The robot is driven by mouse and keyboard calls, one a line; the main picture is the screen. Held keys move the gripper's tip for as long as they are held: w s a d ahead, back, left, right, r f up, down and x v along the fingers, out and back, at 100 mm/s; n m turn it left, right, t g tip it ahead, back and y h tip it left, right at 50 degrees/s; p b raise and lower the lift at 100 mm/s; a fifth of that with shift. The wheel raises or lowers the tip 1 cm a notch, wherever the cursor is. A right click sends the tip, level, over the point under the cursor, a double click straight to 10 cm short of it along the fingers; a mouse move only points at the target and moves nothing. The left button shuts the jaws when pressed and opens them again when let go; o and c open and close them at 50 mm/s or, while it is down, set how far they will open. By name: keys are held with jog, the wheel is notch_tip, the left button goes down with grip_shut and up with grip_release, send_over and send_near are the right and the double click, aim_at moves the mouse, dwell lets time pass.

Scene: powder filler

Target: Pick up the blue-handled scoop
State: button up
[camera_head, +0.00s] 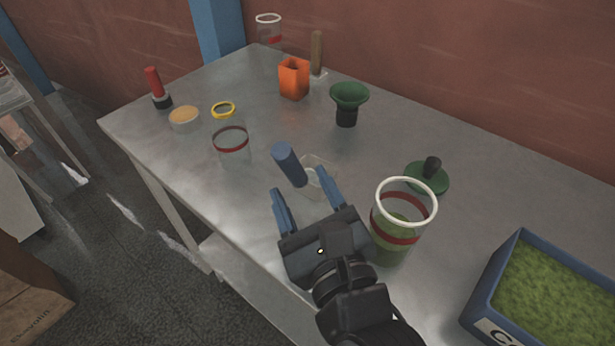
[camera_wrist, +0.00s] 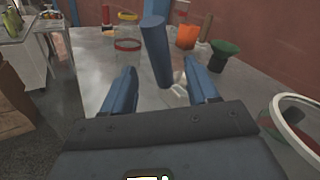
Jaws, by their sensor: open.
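The blue-handled scoop (camera_head: 290,165) stands on the metal table with its blue handle up and tilted; its pale, see-through bowl (camera_head: 316,177) lies at the handle's lower right. My gripper (camera_head: 304,199) is open, with its two blue fingers reaching toward the scoop from the near side. In the wrist view, the blue handle (camera_wrist: 156,52) rises beyond and between the fingertips (camera_wrist: 160,76), apart from both as far as I can tell. The bowl is partly hidden behind the right finger in the wrist view.
A clear jar with green powder (camera_head: 397,228) stands close to the right of my gripper. A blue bin of green powder (camera_head: 490,283) is at right.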

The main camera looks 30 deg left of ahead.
aim_at(295, 174)
jog(key=x, duration=0.5)
jog(key=shift+w+a, duration=0.25)
jog(key=shift+a, duration=0.05)
jog(key=shift+c, duration=0.3)
grip_shut()
